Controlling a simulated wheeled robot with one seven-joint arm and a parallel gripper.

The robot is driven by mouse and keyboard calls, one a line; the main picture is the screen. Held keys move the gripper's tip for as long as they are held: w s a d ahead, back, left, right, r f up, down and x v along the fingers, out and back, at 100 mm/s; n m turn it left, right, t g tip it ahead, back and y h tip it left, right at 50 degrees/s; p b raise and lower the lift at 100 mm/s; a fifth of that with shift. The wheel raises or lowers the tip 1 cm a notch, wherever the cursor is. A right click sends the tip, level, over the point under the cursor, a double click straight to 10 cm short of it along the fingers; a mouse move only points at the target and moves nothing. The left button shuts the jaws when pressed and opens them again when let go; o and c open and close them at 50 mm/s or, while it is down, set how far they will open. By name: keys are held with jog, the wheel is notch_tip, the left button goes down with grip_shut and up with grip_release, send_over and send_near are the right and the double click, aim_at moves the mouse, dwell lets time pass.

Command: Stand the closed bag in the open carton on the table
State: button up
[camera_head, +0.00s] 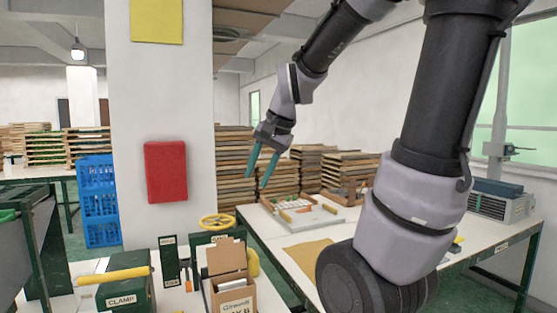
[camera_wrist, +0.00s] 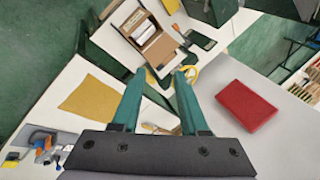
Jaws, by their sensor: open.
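The open brown carton (camera_head: 230,258) stands with raised flaps on the near table, at the bottom edge of the head view. It also shows near the top of the wrist view (camera_wrist: 158,47), with pale contents I cannot identify. I cannot clearly make out the closed bag; a small yellow item (camera_head: 252,262) beside the carton is too partly hidden to identify. My gripper (camera_head: 261,174) is raised in the air, its teal fingers apart with nothing between them. The fingers also show in the wrist view (camera_wrist: 158,78), clear of the carton.
A CLAMP box (camera_head: 125,297) with a yellow bar and a yellow handwheel (camera_head: 217,222) are near the carton. A red box (camera_head: 166,172) is on the pillar (camera_head: 120,120). A tan sheet (camera_head: 308,255) lies flat on the right table (camera_head: 262,226). Stacked trays stand behind.

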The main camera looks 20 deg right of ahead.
jog(key=s+d+r+n+t, duration=0.1)
jog(key=s+r+n, duration=0.3)
jog(key=s, duration=0.5)
jog(key=shift+s+d+r+n+t+h, duration=0.2)
jog(key=shift+r+n+t+h, duration=0.15)
jog(key=shift+t, duration=0.45)
